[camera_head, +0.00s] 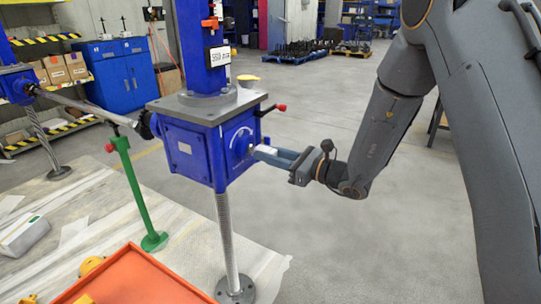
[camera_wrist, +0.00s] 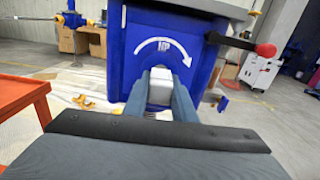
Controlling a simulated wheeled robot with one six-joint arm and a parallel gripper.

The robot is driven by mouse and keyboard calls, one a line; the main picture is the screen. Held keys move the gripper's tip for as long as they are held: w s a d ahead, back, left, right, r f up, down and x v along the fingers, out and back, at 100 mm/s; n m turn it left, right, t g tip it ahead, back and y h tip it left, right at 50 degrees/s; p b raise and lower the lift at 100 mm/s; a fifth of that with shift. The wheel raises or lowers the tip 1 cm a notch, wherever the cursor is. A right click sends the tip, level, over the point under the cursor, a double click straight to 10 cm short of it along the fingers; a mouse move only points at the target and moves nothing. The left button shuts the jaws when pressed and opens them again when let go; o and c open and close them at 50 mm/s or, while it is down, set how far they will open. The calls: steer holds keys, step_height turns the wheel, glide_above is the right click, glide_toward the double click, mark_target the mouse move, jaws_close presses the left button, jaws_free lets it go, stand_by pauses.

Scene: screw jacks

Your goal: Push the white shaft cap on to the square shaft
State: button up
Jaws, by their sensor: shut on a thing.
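The white shaft cap (camera_wrist: 160,79) sits between the fingers of my gripper (camera_wrist: 160,85), which is shut on it. In the head view the cap (camera_head: 266,150) shows as a light piece at the fingertips of my gripper (camera_head: 272,154), close to the right-hand face of the blue jack gearbox (camera_head: 190,150). The gearbox (camera_wrist: 175,30) fills the upper middle of the wrist view, with a white curved arrow above the cap. The square shaft is hidden behind the cap and fingers. I cannot tell whether the cap is around it or only in front of it.
A red-knobbed lever (camera_wrist: 265,49) sticks out at the gearbox's upper right. A threaded spindle (camera_head: 226,235) stands below the gearbox. An orange table (camera_head: 130,280) is at front left, a green stand (camera_head: 137,190) behind it. The floor to the right is clear.

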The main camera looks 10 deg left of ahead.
steer(key=shift+w+a, duration=0.25)
steer(key=shift+a, duration=0.4)
steer(key=o, duration=1.1)
steer(key=b+v, duration=0.1)
steer(key=v, duration=0.6)
steer(key=shift+s+d, duration=0.15)
steer(key=shift+d, duration=0.2)
